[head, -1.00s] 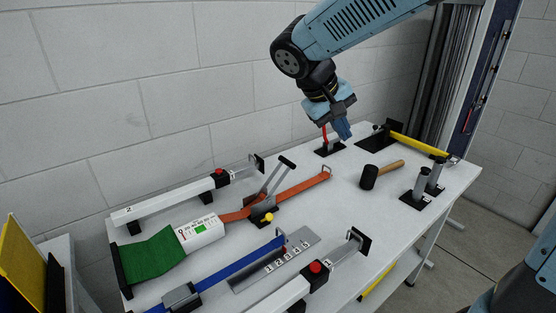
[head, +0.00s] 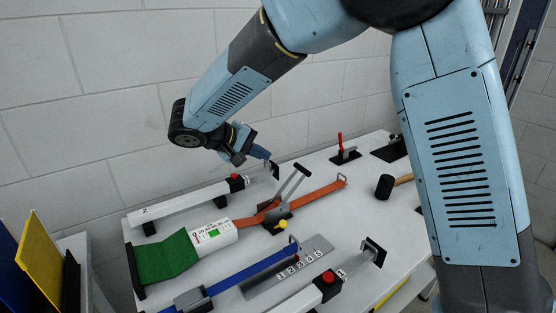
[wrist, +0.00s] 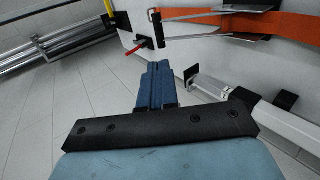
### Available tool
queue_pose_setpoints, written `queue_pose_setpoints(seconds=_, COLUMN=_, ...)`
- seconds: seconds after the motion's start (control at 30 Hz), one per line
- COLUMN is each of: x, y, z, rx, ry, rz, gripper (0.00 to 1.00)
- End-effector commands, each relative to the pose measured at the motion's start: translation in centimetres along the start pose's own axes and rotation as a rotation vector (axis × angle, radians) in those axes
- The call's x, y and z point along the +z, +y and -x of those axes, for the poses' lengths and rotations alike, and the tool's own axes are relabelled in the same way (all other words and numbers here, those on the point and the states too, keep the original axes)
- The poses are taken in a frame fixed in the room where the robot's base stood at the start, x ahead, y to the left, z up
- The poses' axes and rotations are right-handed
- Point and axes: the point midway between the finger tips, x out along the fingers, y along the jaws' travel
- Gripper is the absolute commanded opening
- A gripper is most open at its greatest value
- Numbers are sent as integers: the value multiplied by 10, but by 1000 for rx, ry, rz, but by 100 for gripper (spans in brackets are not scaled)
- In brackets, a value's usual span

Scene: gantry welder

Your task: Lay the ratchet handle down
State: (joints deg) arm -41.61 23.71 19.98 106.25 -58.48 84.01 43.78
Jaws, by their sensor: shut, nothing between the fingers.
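The ratchet handle (head: 291,183) is a metal frame with two side arms and a dark cross grip. It stands raised and tilted above the ratchet on the orange strap (head: 325,191). In the wrist view, the handle's grip end (wrist: 156,30) shows beyond my fingertips, and the orange strap (wrist: 285,28) is at top right. My gripper (head: 262,153) has blue fingers, shut and empty, up and left of the handle in the head view. Its fingers (wrist: 156,72) also show in the wrist view, apart from the handle. A yellow knob (head: 281,224) sits at the ratchet's near side.
White bar 2 (head: 180,203) with a red button lies behind the strap, close below my gripper. A red lever (head: 340,141) and a black mallet (head: 385,186) are to the right. A blue strap (head: 245,268) and numbered plate (head: 300,266) lie in front.

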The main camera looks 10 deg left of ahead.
Motion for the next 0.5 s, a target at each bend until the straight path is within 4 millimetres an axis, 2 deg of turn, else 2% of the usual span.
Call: queue_pose_setpoints(seconds=0.5, x=1, y=1, z=-88, rx=-1, ry=-5, rz=1, gripper=0)
